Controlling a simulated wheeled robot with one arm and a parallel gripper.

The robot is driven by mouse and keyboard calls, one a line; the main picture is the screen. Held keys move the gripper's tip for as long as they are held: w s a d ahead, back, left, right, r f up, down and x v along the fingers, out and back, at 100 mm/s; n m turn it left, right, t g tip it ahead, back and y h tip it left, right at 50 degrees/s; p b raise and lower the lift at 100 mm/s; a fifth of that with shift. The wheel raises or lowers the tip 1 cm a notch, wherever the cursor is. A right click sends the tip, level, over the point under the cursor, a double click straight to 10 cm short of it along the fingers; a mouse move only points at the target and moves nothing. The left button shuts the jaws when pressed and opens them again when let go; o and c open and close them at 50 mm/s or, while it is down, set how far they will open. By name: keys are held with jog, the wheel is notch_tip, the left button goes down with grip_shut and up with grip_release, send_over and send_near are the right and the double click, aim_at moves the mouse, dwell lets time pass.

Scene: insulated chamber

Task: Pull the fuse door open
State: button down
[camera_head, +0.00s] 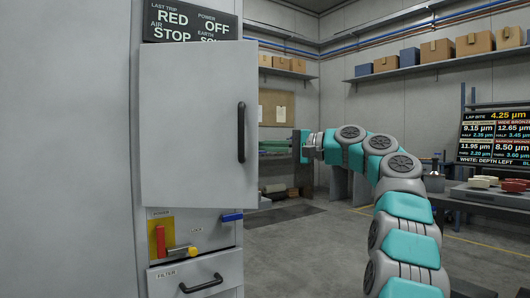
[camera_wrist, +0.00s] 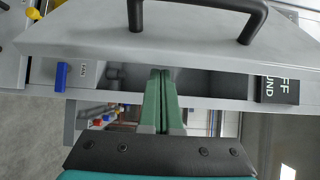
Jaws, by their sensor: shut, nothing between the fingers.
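The fuse door (camera_head: 190,125) is a large light-grey panel on the cabinet at the left, with a black vertical handle (camera_head: 241,132) near its right edge. It stands ajar: in the wrist view the door (camera_wrist: 90,40) is at the top, with a dark gap between it and the cabinet front. My gripper (camera_head: 297,145) is to the right of the door's free edge in the head view. In the wrist view its green fingers (camera_wrist: 161,75) are shut together and empty, with their tips at the gap by the door edge. I cannot tell whether they touch it. The handle (camera_wrist: 195,8) is apart from the fingers.
A status display (camera_head: 190,22) is above. A bench (camera_head: 490,197) stands at right. Floor between is clear.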

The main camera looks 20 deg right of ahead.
jog(key=shift+s+a, duration=0.1)
jog(key=shift+s, duration=0.3)
jog(key=shift+s+a, duration=0.1)
jog(key=shift+s, duration=0.05)
